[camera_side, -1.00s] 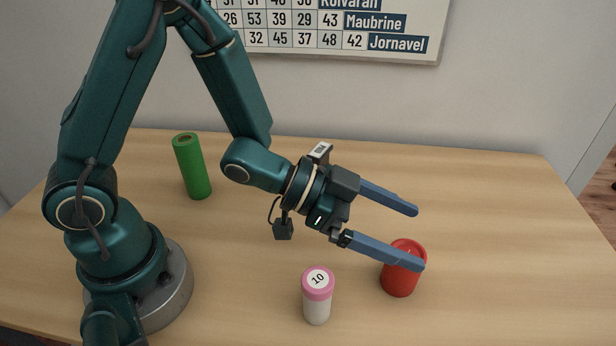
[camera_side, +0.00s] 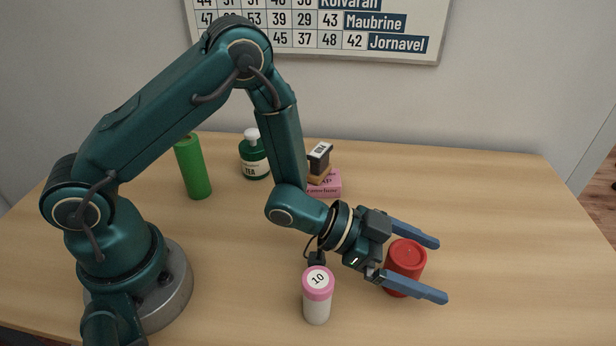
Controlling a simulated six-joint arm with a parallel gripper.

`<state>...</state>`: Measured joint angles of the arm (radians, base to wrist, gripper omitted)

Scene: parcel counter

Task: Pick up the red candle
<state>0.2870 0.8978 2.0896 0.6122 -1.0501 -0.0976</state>
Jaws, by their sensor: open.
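The red candle (camera_side: 407,258) stands upright on the table at the right, with a round top. My gripper (camera_side: 442,270) is open, its two blue fingers reaching to the right. The candle appears between the fingers in this view, one finger behind it and the other in front of its lower part. I cannot tell whether either finger touches it. The front finger hides part of the candle's base.
A white jar with a pink lid marked 10 (camera_side: 317,295) stands just left of my gripper. A green cylinder (camera_side: 193,168), a green pump bottle (camera_side: 254,158) and a pink box (camera_side: 328,184) with a dark-topped block (camera_side: 319,158) on it stand farther back. The table's right side (camera_side: 510,220) is clear.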

